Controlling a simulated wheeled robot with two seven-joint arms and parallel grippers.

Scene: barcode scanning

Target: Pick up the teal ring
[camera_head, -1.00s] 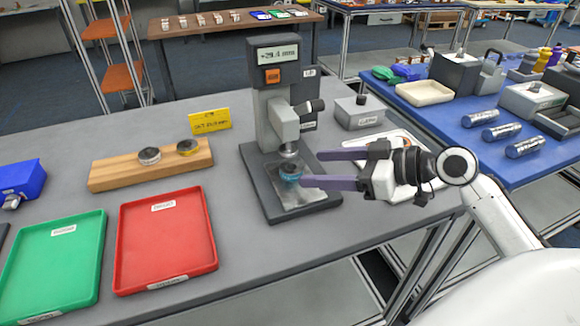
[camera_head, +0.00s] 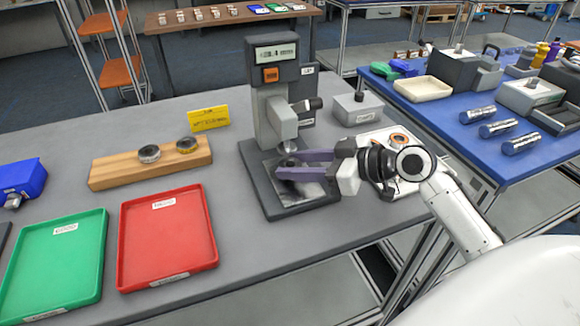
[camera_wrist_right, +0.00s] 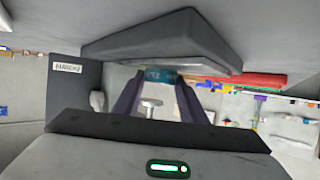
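The teal ring is hidden behind my fingers in the head view. In the right wrist view the teal ring (camera_wrist_right: 160,75) shows as a small teal patch between my fingertips, filling the gap. My right gripper (camera_head: 280,165) reaches in from the right over the base plate of the grey gauge (camera_head: 268,115), under its spindle. Its purple fingers are close together and look shut on the ring, low at the plate. I cannot see clear space under the ring. My left gripper is not in view.
A wooden block (camera_head: 115,174) with two rings, a yellow sign (camera_head: 209,118), a green tray (camera_head: 50,270) and a red tray (camera_head: 165,245) lie to the left. A white tray (camera_head: 405,187) with orange rings and a grey box (camera_head: 358,110) stand right of the gauge.

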